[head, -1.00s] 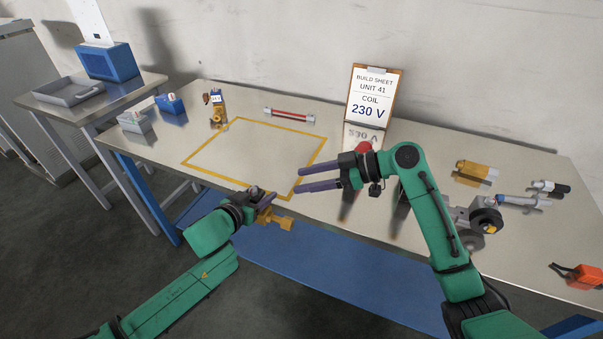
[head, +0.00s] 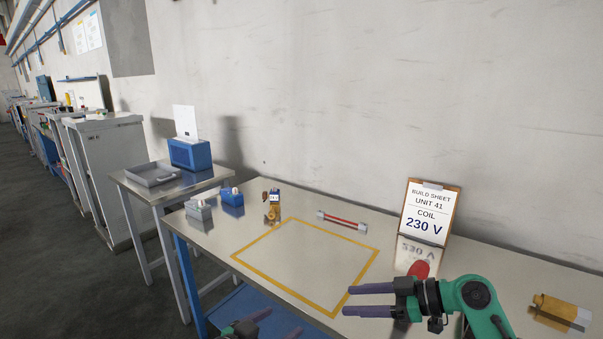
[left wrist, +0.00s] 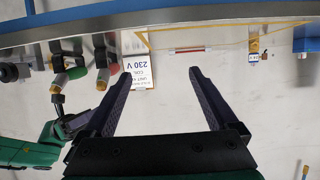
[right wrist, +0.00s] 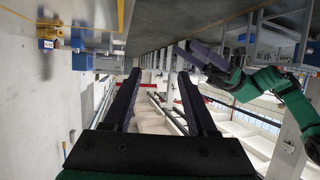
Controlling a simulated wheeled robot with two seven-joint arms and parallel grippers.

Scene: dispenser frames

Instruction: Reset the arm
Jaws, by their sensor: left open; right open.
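My right gripper (head: 348,300) is open and empty, over the front right corner of the yellow outlined square (head: 300,222) on the workbench. The right gripper's fingers are also apart and empty in the right wrist view (right wrist: 159,74). The left arm is mostly out of the head view.
A build sheet (head: 427,210) reading 230 V stands behind my right gripper. A side table holds a tray (head: 155,175) and blue box (head: 190,154). The outlined square is empty.

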